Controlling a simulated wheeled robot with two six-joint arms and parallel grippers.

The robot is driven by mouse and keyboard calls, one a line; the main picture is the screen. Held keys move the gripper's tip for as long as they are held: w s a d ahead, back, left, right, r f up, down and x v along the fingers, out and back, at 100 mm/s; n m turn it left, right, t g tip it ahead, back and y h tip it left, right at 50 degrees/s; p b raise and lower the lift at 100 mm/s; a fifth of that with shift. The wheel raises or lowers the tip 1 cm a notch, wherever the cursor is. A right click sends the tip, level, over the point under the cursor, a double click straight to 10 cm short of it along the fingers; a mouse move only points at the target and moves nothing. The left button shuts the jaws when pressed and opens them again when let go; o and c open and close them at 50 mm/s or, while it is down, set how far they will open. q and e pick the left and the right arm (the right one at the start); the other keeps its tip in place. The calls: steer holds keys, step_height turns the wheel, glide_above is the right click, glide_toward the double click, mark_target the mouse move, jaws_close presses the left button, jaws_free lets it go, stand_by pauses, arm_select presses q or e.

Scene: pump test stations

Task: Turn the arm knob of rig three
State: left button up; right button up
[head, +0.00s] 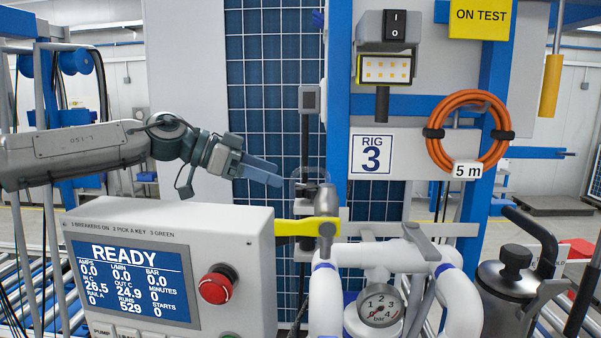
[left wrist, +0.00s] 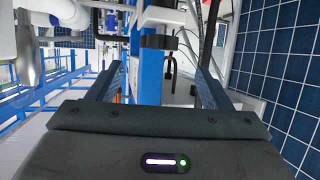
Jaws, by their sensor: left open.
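Rig three carries a white RIG 3 sign (head: 371,153). Its control box (head: 180,240) has a lit READY screen (head: 130,284) and a red mushroom button (head: 216,284). No knob marked as the arm knob can be read, and the box's lower part is cut off. My left gripper (head: 276,179) is in the air above the box, pointing right toward a grey upright fitting with a yellow lever (head: 299,227). It is open and empty. In the left wrist view its two fingers (left wrist: 160,88) stand apart, with a blue post beyond. My right gripper does not show.
White pipes with a pressure gauge (head: 379,306) stand right of the box. A dark post with a small grey box (head: 310,98) rises behind my left gripper. An orange hose coil (head: 467,130) hangs at right, above a steel canister (head: 510,290).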

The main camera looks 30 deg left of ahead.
mark_target(306, 186)
arm_select(q)
steer(key=p+x, duration=0.3)
steer(key=x, duration=0.1)
steer(key=shift+d, duration=0.15)
steer(key=shift+w+d+f, duration=0.25)
steer(key=shift+w, duration=0.05)
steer(key=shift+x, duration=0.95)
steer(key=shift+w+d+f, duration=0.1)
steer(key=c, duration=1)
